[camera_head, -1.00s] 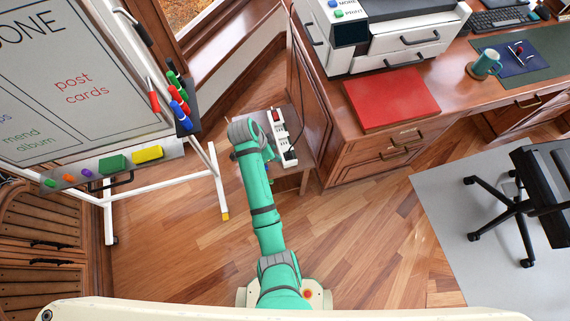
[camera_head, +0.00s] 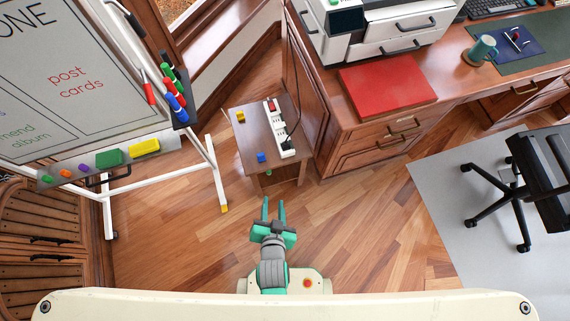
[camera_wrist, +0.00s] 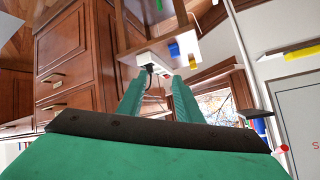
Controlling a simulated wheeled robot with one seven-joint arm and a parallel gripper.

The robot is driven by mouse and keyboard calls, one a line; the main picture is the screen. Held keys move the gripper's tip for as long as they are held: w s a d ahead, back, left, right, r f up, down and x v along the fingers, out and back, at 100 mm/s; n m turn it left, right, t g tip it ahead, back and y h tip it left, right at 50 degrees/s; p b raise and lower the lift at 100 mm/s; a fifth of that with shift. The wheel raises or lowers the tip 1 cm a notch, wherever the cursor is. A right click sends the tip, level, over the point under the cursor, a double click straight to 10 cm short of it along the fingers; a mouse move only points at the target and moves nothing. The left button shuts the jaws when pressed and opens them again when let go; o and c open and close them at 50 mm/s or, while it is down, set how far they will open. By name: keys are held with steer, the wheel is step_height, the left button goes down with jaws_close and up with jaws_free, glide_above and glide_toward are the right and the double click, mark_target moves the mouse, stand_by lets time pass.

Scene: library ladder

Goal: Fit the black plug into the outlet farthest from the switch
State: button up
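A white power strip (camera_head: 277,122) lies on a small wooden table, with its red switch (camera_head: 271,106) at the far end. The black plug (camera_head: 286,146) with its cord is at the strip's near end, the end away from the switch. It looks to be against the strip's face, but how deep it sits I cannot tell. In the wrist view the plug (camera_wrist: 148,68) shows dark at the edge of the strip (camera_wrist: 156,52). My gripper (camera_head: 274,205) is open and empty, fingers apart, short of the table and clear of the plug.
The small table (camera_head: 248,135) also holds a yellow block (camera_head: 240,116) and a blue block (camera_head: 261,157). A desk (camera_head: 358,150) stands close on its right. A whiteboard stand (camera_head: 219,180) is on the left. The floor before the table is clear.

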steer(key=s+d+r+n+t, duration=0.2)
steer(key=s+r, duration=0.3)
steer(key=r, duration=0.4)
steer(key=s+d+r+n+t, duration=0.1)
steer(key=s+r, duration=0.3)
steer(key=r, duration=0.5)
steer(key=shift+s+d+r+n+t+h, duration=0.3)
steer(key=shift+s+d+n+t, duration=0.15)
steer(key=shift+t, duration=0.35)
steer(key=shift+w+d, duration=0.1)
steer(key=shift+w, duration=0.1)
